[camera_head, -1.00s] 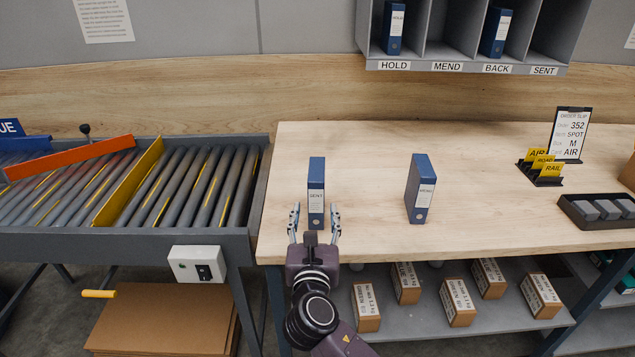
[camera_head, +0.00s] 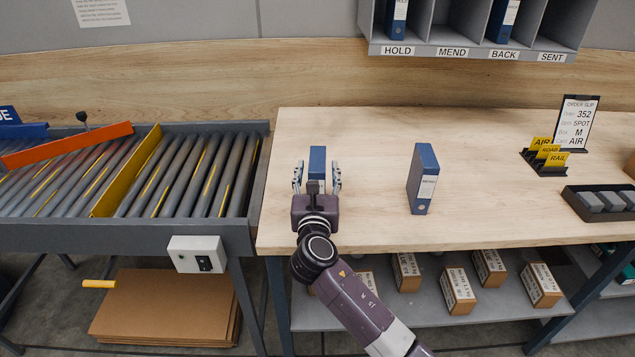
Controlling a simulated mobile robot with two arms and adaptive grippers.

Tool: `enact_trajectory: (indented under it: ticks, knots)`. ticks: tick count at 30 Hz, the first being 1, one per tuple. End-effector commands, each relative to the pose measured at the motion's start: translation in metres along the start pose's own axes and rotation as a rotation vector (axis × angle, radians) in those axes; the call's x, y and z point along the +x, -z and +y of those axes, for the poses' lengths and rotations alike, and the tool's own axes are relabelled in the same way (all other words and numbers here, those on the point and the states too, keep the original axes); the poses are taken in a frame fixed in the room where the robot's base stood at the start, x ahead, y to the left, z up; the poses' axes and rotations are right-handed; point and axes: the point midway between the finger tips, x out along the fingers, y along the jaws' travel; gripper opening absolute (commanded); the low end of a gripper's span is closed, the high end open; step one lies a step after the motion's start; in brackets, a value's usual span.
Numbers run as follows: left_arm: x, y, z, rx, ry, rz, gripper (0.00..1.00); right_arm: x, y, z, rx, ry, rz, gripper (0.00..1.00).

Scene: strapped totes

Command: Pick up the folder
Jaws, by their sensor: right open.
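A blue folder (camera_head: 317,161) with a white spine label stands upright near the left end of the wooden table. My right gripper (camera_head: 317,172) is open, with one finger on each side of this folder; I cannot tell whether they touch it. The gripper's body hides the folder's lower part and most of its label. A second blue folder (camera_head: 423,179) stands upright further right on the table, apart from the gripper. My left gripper is not in view.
The wooden table (camera_head: 360,215) is clear between the folders. A roller conveyor (camera_head: 190,180) adjoins on the left. A labelled shelf (camera_head: 475,54) above the table holds two blue folders. At right are an order slip stand (camera_head: 575,122), yellow cards (camera_head: 548,153) and a dark tray (camera_head: 600,216).

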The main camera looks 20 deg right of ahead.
Motion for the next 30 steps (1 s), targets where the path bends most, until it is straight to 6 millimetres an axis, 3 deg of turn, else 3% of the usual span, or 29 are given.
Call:
enact_trajectory:
  ticks: [5,18,30]
  knots:
    - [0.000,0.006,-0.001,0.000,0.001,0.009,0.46,0.000,0.001,0.000,0.000,0.000,0.001,0.48]
    - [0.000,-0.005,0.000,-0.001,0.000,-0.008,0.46,-0.001,0.001,0.000,0.000,0.000,0.001,0.00]
    - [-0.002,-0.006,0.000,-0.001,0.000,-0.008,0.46,0.000,-0.009,0.000,0.001,0.000,-0.002,0.00]
